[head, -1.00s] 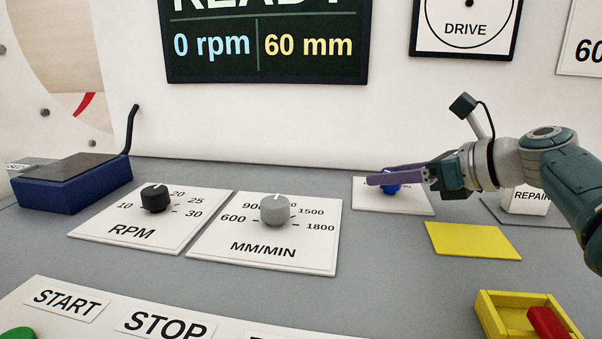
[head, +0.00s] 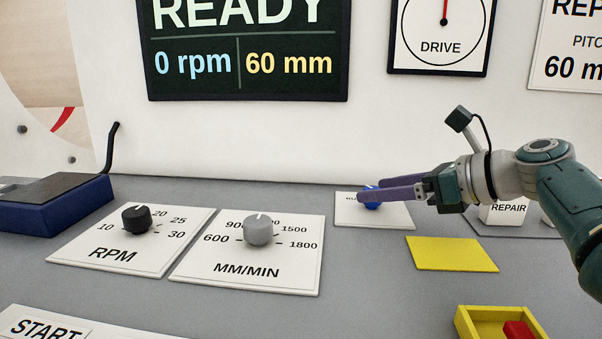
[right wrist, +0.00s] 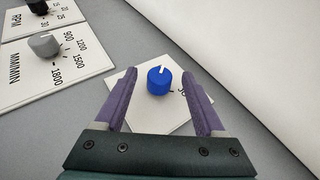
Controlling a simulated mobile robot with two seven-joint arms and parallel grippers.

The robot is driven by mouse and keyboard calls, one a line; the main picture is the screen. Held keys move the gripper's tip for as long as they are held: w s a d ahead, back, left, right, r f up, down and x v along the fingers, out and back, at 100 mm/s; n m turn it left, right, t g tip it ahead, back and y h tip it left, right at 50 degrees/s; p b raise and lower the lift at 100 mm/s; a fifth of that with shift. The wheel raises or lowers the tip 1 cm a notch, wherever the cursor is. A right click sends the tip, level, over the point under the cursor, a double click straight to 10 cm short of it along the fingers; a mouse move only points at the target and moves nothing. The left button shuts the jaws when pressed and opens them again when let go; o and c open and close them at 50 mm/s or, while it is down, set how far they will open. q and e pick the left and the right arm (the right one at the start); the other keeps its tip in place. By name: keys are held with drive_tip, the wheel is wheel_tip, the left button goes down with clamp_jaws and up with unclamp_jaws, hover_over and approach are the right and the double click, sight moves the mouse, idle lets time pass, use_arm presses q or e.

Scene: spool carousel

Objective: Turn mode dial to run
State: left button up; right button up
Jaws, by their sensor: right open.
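The mode dial is a blue knob (right wrist: 159,80) with a white pointer line on a white label plate (right wrist: 150,120). In the head view the knob (head: 371,205) is partly hidden behind my right gripper's fingers, and the plate's lettering is mostly covered. My right gripper (head: 362,192) reaches in from the right, at the knob. In the right wrist view its purple fingers (right wrist: 160,77) are spread, one on each side of the knob, with gaps between. The pointer points up and slightly right in that view. My left gripper is not in view.
A black RPM knob (head: 136,218) and a grey MM/MIN knob (head: 259,229) stand on plates to the left. A yellow pad (head: 452,254), a yellow tray (head: 466,325) with a red block (head: 519,330), and a REPAIR block (head: 505,212) lie right. The display (head: 245,70) reads READY.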

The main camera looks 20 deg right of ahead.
drive_tip(key=p+v, duration=0.1)
drive_tip(key=v, duration=0.6)
drive_tip(key=shift+s+d, duration=0.1)
drive_tip(key=shift+s, duration=0.1)
